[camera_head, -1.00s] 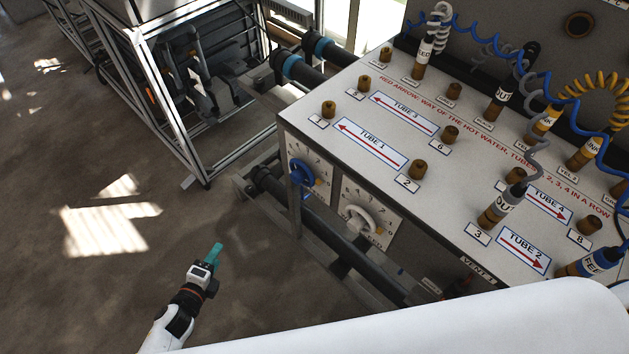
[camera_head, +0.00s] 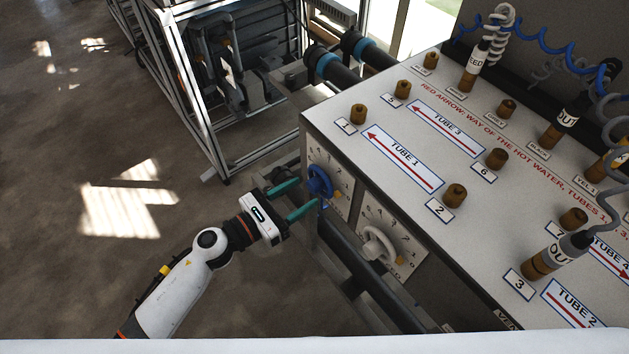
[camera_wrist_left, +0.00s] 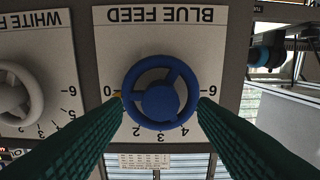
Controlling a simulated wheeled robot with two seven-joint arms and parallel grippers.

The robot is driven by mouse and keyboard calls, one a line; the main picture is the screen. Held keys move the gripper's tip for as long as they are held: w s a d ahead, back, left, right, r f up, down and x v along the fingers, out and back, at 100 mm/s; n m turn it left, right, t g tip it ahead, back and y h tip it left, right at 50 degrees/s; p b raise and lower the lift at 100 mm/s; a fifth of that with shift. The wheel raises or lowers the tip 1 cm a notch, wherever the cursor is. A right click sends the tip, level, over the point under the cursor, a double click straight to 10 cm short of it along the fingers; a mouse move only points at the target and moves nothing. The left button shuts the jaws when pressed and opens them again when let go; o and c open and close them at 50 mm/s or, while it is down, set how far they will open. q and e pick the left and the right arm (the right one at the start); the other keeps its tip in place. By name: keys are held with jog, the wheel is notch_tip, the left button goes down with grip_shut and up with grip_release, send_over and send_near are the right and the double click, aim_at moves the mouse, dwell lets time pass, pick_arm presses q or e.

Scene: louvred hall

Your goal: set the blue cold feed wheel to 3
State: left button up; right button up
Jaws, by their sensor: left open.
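The blue cold feed wheel (camera_head: 320,181) is on the front of the bench, on a plate with numbers. In the left wrist view the wheel (camera_wrist_left: 158,93) faces me under an upside-down BLUE FEED label (camera_wrist_left: 160,15). A small orange mark shows at its left rim beside the 0; the 6 is at the right and the 3 below. My left gripper (camera_head: 306,194) is open, its green fingers pointing at the wheel. In the wrist view the fingertips (camera_wrist_left: 160,101) lie on either side of the rim; I cannot tell whether they touch it. My right gripper is out of view.
The white feed wheel (camera_head: 379,244) is on the neighbouring plate, to the right in the head view. The bench top (camera_head: 400,205) with pegs and coiled hoses is above. Dark pipes run below the plates. The floor to the left is clear.

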aim_at(310, 187)
pick_arm(q)
jog(key=x, duration=0.2)
jog(key=shift+w+d+r, duration=0.1)
jog(key=shift+w+d, duration=0.05)
jog(key=shift+d, duration=0.1)
jog(key=shift+w+d, duration=0.15)
jog(key=shift+d, duration=0.05)
jog(key=shift+w+r, duration=0.1)
